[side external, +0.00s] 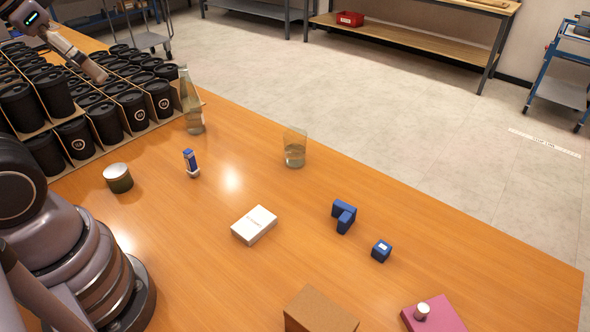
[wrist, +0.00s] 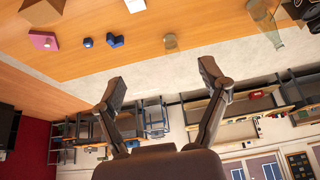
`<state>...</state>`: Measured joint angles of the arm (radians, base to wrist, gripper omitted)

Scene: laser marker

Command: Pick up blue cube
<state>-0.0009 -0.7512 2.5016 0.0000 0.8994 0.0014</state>
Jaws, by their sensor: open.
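The blue cube (side external: 381,250) sits on the wooden table right of centre in the side external view, with a small white label on top. In the wrist view the blue cube (wrist: 88,42) is small, at the upper left. An L-shaped blue block (side external: 344,215) lies just beside it, apart from it; the block also shows in the wrist view (wrist: 115,40). My gripper (wrist: 160,72) is open and empty, its two fingers wide apart. It is far from the cube; only part of the arm's end shows at the top left of the side external view.
A white box (side external: 255,224), a glass (side external: 295,148), a bottle (side external: 190,100), a blue-and-white small item (side external: 191,163) and a lidded jar (side external: 118,178) stand on the table. Black cups (side external: 75,137) fill the far left. A cardboard box (side external: 318,312) and pink box (side external: 440,316) are in front.

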